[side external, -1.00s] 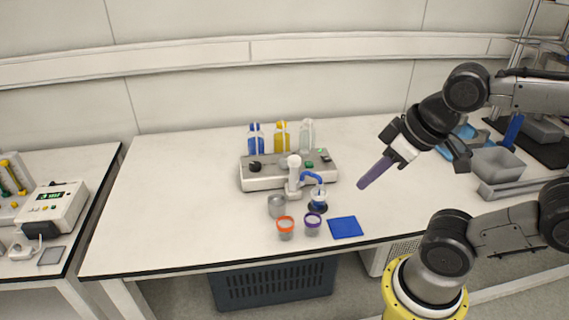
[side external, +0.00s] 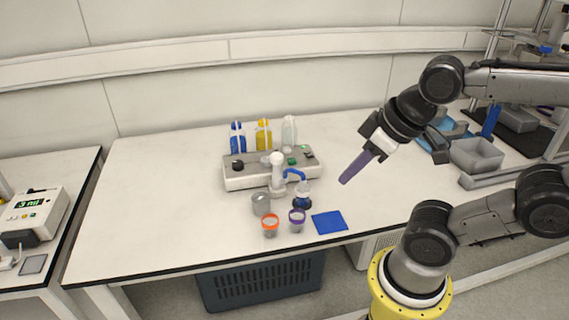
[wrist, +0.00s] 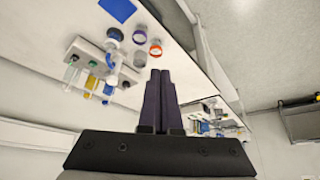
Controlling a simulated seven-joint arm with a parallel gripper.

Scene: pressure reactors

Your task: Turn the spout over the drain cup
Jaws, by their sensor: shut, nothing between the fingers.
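The blue curved spout (side external: 294,173) stands on a white column (side external: 277,175) at the front of a grey-white unit. It points right, above a small clear vessel with a dark blue base (side external: 303,202). A plain grey cup (side external: 261,204), seemingly the drain cup, stands left of the column, apart from the spout's end. My gripper (side external: 343,182) has long purple fingers, shut and empty, in the air right of the spout and touching nothing. The wrist view shows the closed fingertips (wrist: 160,73) with the grey cup (wrist: 140,59) just beyond them.
An orange-rimmed cup (side external: 270,226) and a purple-rimmed cup (side external: 297,221) stand in front. A blue mat (side external: 329,223) lies to the right. Blue, yellow and clear bottles (side external: 264,136) stand behind the unit (side external: 240,178). The bench's left part is clear.

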